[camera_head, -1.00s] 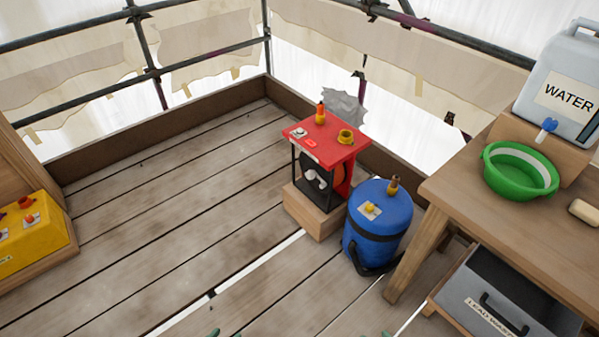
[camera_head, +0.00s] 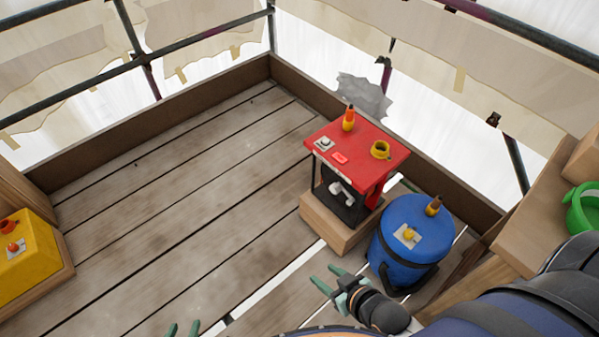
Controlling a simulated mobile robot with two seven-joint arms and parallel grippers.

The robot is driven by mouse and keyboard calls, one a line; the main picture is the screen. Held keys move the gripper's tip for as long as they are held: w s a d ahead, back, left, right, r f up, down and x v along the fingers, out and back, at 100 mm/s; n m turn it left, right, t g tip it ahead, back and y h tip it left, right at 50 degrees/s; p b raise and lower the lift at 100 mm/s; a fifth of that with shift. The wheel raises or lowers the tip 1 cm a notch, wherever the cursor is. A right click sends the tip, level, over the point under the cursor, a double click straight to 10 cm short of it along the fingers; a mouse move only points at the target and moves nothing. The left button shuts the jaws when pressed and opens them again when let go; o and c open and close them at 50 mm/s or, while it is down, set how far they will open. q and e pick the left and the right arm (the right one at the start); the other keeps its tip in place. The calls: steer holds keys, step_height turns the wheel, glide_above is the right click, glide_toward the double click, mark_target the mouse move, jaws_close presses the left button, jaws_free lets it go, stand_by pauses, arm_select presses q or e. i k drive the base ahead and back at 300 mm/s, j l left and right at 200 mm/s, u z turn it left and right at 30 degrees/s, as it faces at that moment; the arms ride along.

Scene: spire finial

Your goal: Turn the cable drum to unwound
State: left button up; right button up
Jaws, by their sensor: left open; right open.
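A red-topped unit (camera_head: 365,143) with a black frame stands on a wooden block (camera_head: 335,232) near the back corner. Its top carries an orange bottle-shaped piece (camera_head: 348,119), a white-plated switch (camera_head: 324,144), a red button (camera_head: 341,158) and a yellow ring-shaped piece (camera_head: 380,149). A dark drum-like part with a white piece (camera_head: 341,190) shows inside the frame; I cannot tell its turned position. My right gripper (camera_head: 329,281) is open and empty, in front of the block and apart from it. My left gripper (camera_head: 182,329) shows only its green fingertips at the bottom edge, open.
A blue barrel (camera_head: 400,258) stands right of the block. A yellow box (camera_head: 28,258) is at far left. The wooden table (camera_head: 540,215) and green basin (camera_head: 583,212) are at right. Bare planks (camera_head: 170,190) lie clear between.

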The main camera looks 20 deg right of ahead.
mark_target(343, 192)
steer(key=i+l+u, duration=0.1)
steer(key=i+u, duration=0.4)
steer(key=i, duration=0.8)
steer(key=i+z, duration=0.45)
steer(key=i+j+z, duration=0.4)
steer(key=i, duration=0.2)
steer(key=i+z, duration=0.15)
steer(key=z, duration=0.3)
steer(key=i+z, duration=0.15)
steer(key=z, duration=0.3)
steer(key=i+j+z, duration=0.15)
steer(key=z, duration=0.3)
steer(key=i+z, duration=0.1)
steer(key=z, duration=0.35)
steer(key=j+z, duration=0.15)
steer(key=z, duration=0.35)
steer(key=i+j+z, duration=0.15)
steer(key=z, duration=0.3)
